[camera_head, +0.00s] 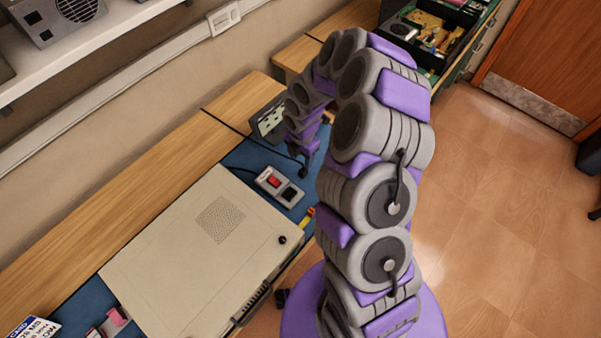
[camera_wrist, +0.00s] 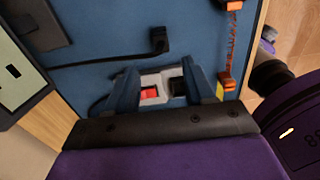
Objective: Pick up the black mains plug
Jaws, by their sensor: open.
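The black mains plug (camera_wrist: 160,40) lies on the blue mat at the end of a black cable in the wrist view. In the head view, a small dark shape (camera_head: 302,171) below the wrist, at a cable's end, looks like the same plug. My gripper (camera_wrist: 162,72) is open and empty, with its two bluish fingers apart. The plug appears beyond the fingertips, near the middle of the picture, not between them. A grey box with a red switch and a black socket (camera_head: 279,187) shows between the fingers in the wrist view (camera_wrist: 150,92); its lower part is hidden.
A large beige case (camera_head: 190,260) fills the bench's near part. The blue mat (camera_head: 252,152) is bare around the plug. An orange coiled item (camera_wrist: 232,45) lies along the bench edge. A grey-green panel device (camera_head: 268,122) stands behind my wrist.

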